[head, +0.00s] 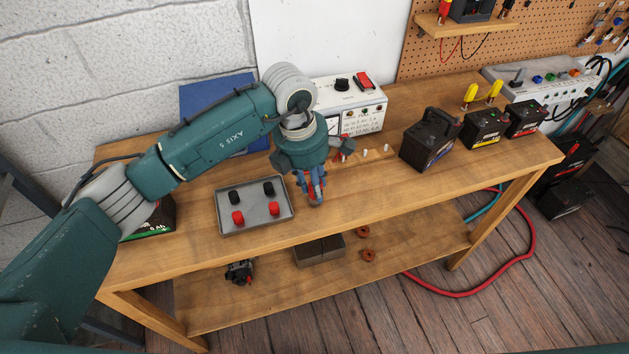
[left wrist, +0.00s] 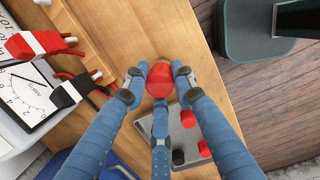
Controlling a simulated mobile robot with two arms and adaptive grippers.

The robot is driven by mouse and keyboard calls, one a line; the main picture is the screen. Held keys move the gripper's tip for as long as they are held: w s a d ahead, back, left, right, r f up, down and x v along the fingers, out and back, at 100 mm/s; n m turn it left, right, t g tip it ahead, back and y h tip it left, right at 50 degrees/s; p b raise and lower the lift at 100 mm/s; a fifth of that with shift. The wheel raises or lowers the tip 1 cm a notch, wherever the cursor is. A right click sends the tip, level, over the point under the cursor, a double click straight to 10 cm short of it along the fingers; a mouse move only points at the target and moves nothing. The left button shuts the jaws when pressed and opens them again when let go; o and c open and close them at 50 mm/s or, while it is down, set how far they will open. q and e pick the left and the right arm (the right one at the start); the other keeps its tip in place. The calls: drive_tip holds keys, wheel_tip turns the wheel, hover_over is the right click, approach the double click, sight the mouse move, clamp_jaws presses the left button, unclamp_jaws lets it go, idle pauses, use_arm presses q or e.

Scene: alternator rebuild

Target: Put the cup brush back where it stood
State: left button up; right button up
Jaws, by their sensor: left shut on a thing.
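The cup brush shows only as a rounded red part (left wrist: 160,79) between the fingers in the left wrist view; its bristles are hidden. My left gripper (head: 314,197) is shut on it, with the blue fingers around the red part. In the head view the gripper points down over the table, right of the grey tray. I cannot tell whether the brush touches the tabletop. A low wooden rack (head: 376,153) with light pegs is in front of the tester. My right gripper is not in view.
The grey tray (head: 226,225) holds red and black caps. The white tester (head: 364,121) stands behind the gripper, with a dark battery (head: 428,140) to the right. The front strip of the table is clear. A lower shelf (head: 210,308) carries small parts.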

use_arm(q)
drive_tip(key=shift+d, duration=0.1)
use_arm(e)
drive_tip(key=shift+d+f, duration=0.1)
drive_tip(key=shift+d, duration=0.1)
use_arm(q)
drive_tip(key=shift+f, duration=0.15)
drive_tip(key=o, duration=1)
drive_tip(key=shift+o, duration=0.2)
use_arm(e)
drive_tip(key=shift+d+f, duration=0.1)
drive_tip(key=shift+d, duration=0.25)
use_arm(q)
drive_tip(key=shift+r, duration=0.35)
wheel_tip(320, 180, up, 12)
drive_tip(key=a+b, duration=0.2)
drive_tip(key=b, duration=0.2)
drive_tip(key=shift+s+f, duration=0.2)
drive_tip(key=shift+s, duration=0.15)
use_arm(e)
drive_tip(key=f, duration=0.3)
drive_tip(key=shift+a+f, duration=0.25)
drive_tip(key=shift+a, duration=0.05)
use_arm(q)
drive_tip(key=shift+d+f, duration=0.1)
